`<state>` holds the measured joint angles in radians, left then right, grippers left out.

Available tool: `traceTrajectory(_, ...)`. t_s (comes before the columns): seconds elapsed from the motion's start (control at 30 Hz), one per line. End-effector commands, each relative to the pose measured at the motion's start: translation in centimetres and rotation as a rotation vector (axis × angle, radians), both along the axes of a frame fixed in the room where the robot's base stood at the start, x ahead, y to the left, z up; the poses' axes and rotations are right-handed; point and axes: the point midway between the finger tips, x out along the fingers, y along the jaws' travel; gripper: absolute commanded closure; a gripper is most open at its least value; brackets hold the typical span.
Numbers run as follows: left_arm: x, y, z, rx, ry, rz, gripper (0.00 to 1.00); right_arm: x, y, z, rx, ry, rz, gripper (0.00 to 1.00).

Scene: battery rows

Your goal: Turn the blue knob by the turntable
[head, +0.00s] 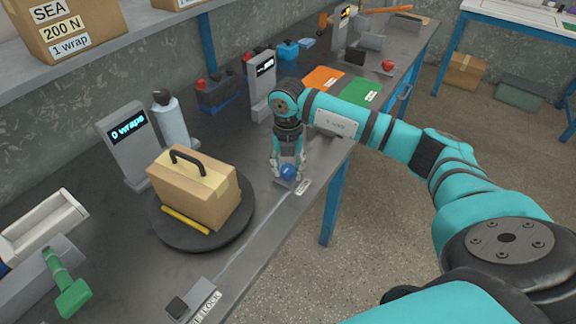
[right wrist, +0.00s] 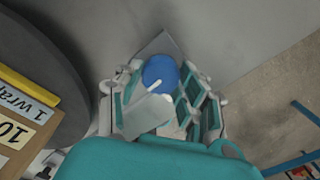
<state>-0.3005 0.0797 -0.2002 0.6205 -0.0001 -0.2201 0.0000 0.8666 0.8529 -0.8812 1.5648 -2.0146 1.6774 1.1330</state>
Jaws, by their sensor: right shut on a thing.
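The blue knob (head: 289,172) sits on a small grey base near the table's front edge, to the right of the turntable. My right gripper (head: 288,170) points down over it, with its fingers shut on the knob. In the right wrist view the blue knob (right wrist: 160,72), with a white pointer mark, shows between the fingers (right wrist: 163,95). The dark round turntable (head: 195,236) carries a cardboard box (head: 195,188) with a black handle and a yellow strip at its foot. My left gripper is not in view.
A grey display post (head: 126,148) reading "0 wraps" and a grey bottle (head: 170,120) stand behind the turntable. A lock block (head: 192,300) and a green-handled tool (head: 68,285) lie toward the front left. Orange (head: 322,79) and green (head: 361,92) mats lie beyond my right arm.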

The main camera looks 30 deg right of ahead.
Motion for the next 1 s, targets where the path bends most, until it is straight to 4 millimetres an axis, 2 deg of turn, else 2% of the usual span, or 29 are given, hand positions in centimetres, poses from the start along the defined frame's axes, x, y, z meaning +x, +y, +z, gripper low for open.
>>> traceTrajectory(0.5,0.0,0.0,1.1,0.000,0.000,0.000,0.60,0.1,0.1,0.1,0.001,-0.001,-0.398,0.94)
traceTrajectory(1.0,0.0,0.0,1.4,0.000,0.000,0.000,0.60,0.1,0.1,0.0,0.001,-0.001,-0.511,0.94)
